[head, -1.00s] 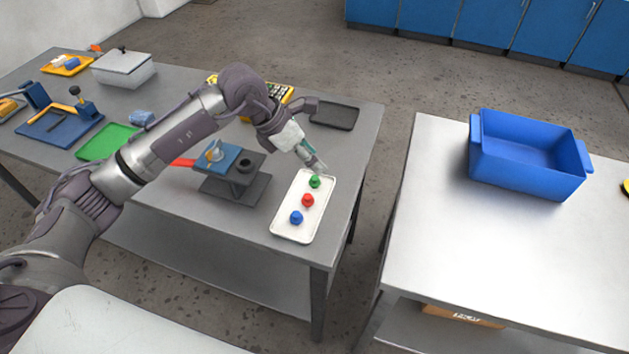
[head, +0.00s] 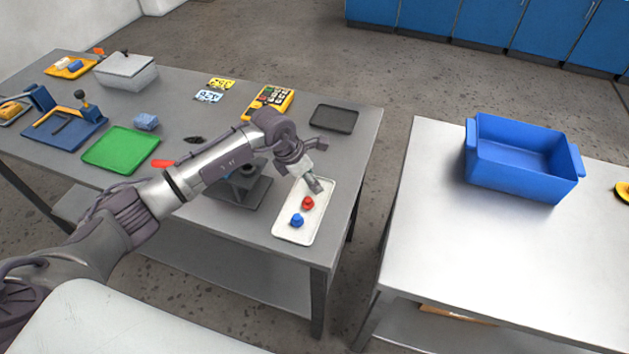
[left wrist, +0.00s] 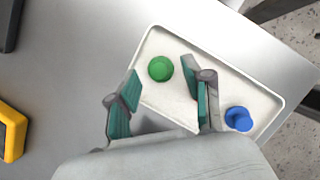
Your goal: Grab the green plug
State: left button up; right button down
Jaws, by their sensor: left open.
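The green plug (left wrist: 160,68) sits on the white tray (head: 318,217) near one end, in the left wrist view just beyond the gap between my fingertips. In the head view my gripper hides it. My left gripper (head: 314,186) is open and empty above that end of the tray; its spread fingers also show in the left wrist view (left wrist: 161,84). The red plug (head: 308,203) stands close beside the gripper in the head view and is hidden behind a finger in the left wrist view. The blue plug (head: 297,220) stands at the tray's near end. My right gripper is not in view.
A valve stand (head: 250,190) is left of the tray, partly behind my arm. A dark tray (head: 334,118) and a yellow device (head: 268,102) lie farther back. A blue bin (head: 520,170) stands on the right table, whose front is clear.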

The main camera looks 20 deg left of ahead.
pick_arm(q)
jog(key=shift+x, duration=1.15)
jog(key=c, duration=0.6)
jog(key=shift+c, duration=0.2)
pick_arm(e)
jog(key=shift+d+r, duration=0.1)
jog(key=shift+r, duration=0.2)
pick_arm(q)
jog(key=shift+r, duration=0.15)
